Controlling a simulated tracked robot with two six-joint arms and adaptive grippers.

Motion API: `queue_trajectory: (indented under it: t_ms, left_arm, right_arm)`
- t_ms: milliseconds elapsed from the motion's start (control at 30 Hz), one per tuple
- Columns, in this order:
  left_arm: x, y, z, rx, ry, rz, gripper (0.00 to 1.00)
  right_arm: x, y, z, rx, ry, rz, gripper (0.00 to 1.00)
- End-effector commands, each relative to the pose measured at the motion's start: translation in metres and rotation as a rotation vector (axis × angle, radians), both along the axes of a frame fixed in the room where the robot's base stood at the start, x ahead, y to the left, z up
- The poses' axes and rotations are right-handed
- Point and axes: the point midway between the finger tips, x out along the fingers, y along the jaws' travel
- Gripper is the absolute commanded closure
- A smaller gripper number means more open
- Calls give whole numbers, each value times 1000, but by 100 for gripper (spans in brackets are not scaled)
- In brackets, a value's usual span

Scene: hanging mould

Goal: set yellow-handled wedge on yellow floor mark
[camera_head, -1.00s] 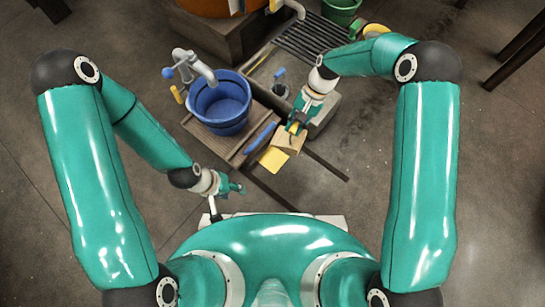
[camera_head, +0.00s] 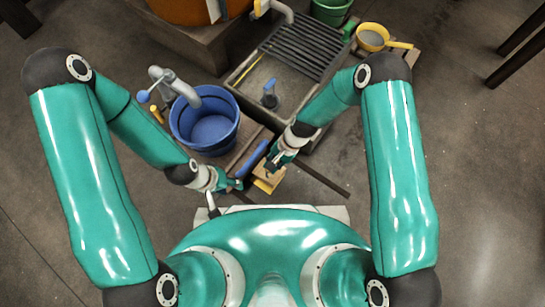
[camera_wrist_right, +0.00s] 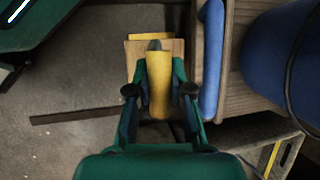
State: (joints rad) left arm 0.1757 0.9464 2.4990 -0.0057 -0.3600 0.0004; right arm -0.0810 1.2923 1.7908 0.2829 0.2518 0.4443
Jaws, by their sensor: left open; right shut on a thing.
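The wedge is a pale wooden block (camera_head: 271,176) with a yellow handle. My right gripper (camera_head: 276,163) is shut on the yellow handle (camera_wrist_right: 159,84), as the right wrist view shows; there the block's wood (camera_wrist_right: 135,60) shows around the handle. The yellow floor mark (camera_head: 262,187) is largely hidden by the wedge in the head view, and a strip of it (camera_wrist_right: 155,37) shows past the block's far edge in the wrist view. I cannot tell whether the wedge touches the floor. My left gripper (camera_head: 235,183) is open and empty, left of the mark.
A blue bucket (camera_head: 205,122) stands on a slatted wooden board (camera_head: 243,150) under a grey tap (camera_head: 190,92). A blue bar (camera_head: 254,158) lies close left of the wedge. A stone basin (camera_head: 258,98) is behind. A yellow pan (camera_head: 374,38) sits at the back right. Open floor lies right.

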Motion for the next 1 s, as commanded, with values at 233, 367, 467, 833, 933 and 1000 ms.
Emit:
queue_trajectory:
  t_ms: [233,367,467,833,933,1000]
  left_arm:
    - [0,0,-17,0,0,1,53]
    - [0,0,-25,0,0,1,53]
    - [0,0,-32,0,0,1,53]
    - [0,0,-33,0,0,1,53]
    - [0,0,-32,0,0,1,53]
    - [0,0,-32,0,0,1,53]
  right_arm:
    - [0,8,-34,0,-1,22,100]
    - [0,8,-49,0,0,24,100]
    - [0,9,-63,0,-1,26,100]
    - [0,9,-68,0,-2,27,100]
    - [0,9,-67,0,-2,27,66]
    - [0,9,-67,0,-1,26,55]
